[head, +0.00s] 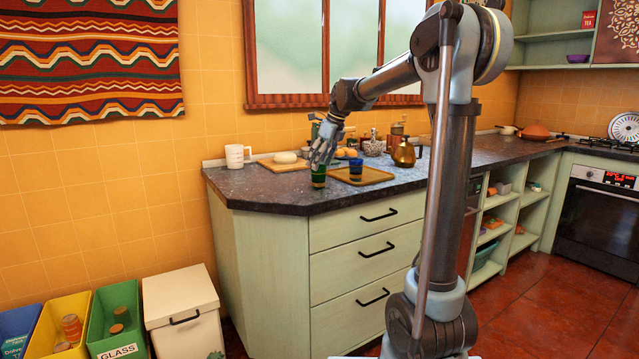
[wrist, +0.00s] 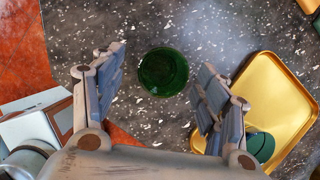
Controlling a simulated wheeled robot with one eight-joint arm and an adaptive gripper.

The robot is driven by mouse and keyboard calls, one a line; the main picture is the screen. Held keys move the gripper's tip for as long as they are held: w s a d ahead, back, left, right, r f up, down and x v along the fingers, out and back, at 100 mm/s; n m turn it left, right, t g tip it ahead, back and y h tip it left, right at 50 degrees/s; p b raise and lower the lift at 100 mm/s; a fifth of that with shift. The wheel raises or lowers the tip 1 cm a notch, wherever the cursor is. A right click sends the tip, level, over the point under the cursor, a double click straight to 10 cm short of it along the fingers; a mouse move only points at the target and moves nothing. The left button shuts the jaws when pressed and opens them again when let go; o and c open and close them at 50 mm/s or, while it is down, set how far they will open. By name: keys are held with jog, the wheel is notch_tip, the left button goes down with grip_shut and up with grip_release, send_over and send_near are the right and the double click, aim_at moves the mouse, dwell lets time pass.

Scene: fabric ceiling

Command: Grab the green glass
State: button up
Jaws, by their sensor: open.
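The green glass (wrist: 163,72) stands upright on the dark speckled counter, seen from above in the wrist view. It also shows in the head view (head: 318,178), just below my gripper (head: 322,160). In the wrist view my gripper (wrist: 160,85) is open, with one finger to the left of the glass and one to the right. There are gaps on both sides, and the glass appears near the fingertips. I cannot tell how far the tips are above the counter.
A cutting board with a pale round item (head: 285,157), a white mug (head: 236,156) and a brass kettle (head: 404,153) stand farther back. The counter's front edge is close.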

aim_at(315, 178)
jog(key=shift+x, duration=1.25)
jog(key=shift+w+d+x, duration=0.15)
jog(key=shift+x, duration=1.15)
jog(key=shift+w+d+x, duration=0.15)
jog(key=shift+x, duration=1.15)
jog(key=c, duration=1.2)
